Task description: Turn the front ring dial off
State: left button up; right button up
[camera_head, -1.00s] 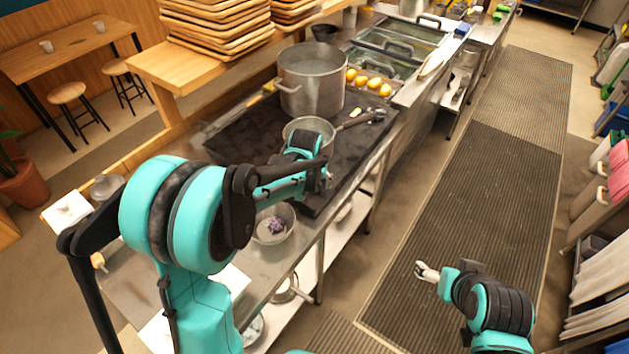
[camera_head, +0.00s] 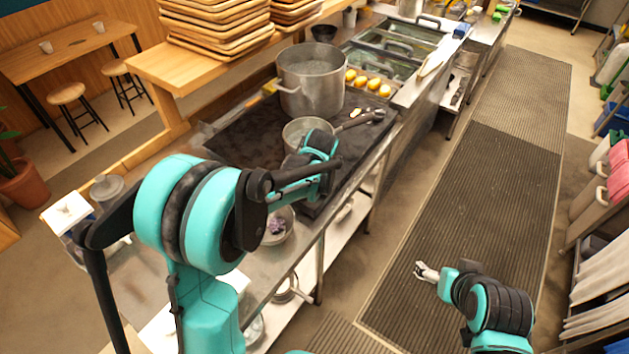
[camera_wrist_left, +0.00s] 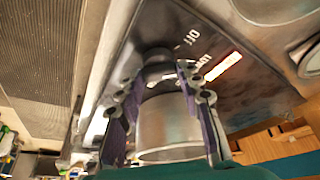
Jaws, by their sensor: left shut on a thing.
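The front ring dial (camera_wrist_left: 168,122) is a silver cylinder with a dark base in the left wrist view. It stands out from a dark panel lettered OFF and LOW (camera_wrist_left: 195,52). My left gripper (camera_wrist_left: 158,85) has one finger on either side of the dial and is shut on it. In the head view my left arm reaches the stove's front edge and hides the dial and fingers. My right gripper (camera_head: 427,272) is over the floor mat, away from the stove.
A small pot (camera_head: 296,133) and a large pot (camera_head: 310,92) stand on the dark stovetop (camera_head: 250,137). A bowl with purple food (camera_head: 287,222) is below my left forearm. The aisle mat (camera_head: 480,190) is clear on the right.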

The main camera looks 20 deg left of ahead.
pick_arm(q)
jog(key=n, duration=0.2)
jog(key=n+g+y, duration=0.1)
jog(key=n, duration=0.2)
jog(key=shift+w+d+y, duration=0.1)
jog(key=shift+d+y, duration=0.1)
jog(key=shift+y, duration=0.1)
dwell(0.4)
jog(key=o, duration=1.2)
jog(key=shift+c, duration=0.2)
jog(key=v, duration=1.2)
jog(key=shift+w, duration=0.15)
